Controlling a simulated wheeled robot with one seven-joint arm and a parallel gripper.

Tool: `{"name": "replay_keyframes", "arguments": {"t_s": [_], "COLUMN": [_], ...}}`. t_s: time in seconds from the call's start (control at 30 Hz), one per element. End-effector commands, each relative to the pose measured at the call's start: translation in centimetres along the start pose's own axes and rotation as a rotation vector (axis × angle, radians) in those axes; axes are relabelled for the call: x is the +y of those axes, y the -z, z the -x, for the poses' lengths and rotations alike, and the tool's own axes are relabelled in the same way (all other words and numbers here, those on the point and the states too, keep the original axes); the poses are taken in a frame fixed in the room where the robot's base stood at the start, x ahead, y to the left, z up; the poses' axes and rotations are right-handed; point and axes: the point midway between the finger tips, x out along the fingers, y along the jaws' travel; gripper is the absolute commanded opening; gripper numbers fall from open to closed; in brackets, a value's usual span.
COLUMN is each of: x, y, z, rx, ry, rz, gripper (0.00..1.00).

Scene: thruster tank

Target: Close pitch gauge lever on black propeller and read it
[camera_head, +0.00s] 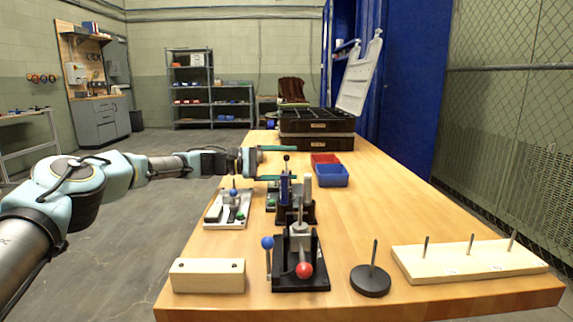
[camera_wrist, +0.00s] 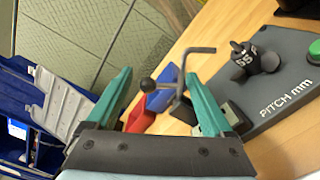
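My gripper (camera_head: 286,164) is open, with its two teal fingers spread over the middle of the table; they also show in the wrist view (camera_wrist: 158,76). A dark grey gauge plate marked "PITCH mm" (camera_wrist: 275,100) lies on the table at the right of the wrist view. The black propeller (camera_wrist: 257,62) sits on it; its marking looks like "55" but is unclear. A grey bent lever rod (camera_wrist: 184,68) with a black ball knob (camera_wrist: 147,87) shows between the fingers, with no clear contact. The knob also appears in the head view (camera_head: 286,157). No gauge reading is legible.
A blue bin (camera_head: 331,177) and a red bin (camera_head: 325,159) stand behind. A black press with a red ball (camera_head: 304,270), a wooden block (camera_head: 208,277), a round black stand (camera_head: 370,282) and a peg board (camera_head: 470,262) occupy the front. An open black case (camera_head: 316,142) stands at the back.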

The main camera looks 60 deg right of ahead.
Motion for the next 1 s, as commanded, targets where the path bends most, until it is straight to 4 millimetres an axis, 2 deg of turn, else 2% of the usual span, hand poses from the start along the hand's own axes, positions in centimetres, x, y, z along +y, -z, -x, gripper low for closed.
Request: {"name": "replay_keyframes", "arguments": {"t_s": [0.23,0.37,0.8,1.0], "x": [-0.2,-0.2,-0.1,-0.1], "y": [0.0,0.0,0.1,0.0], "z": [-0.1,0.7,8.7,10.5], "rx": [-0.002,-0.001,0.001,-0.001], "ry": [0.002,0.002,0.001,0.001], "rz": [0.002,0.002,0.001,0.001], "gripper": [0.88,0.88,0.88,0.88]}}
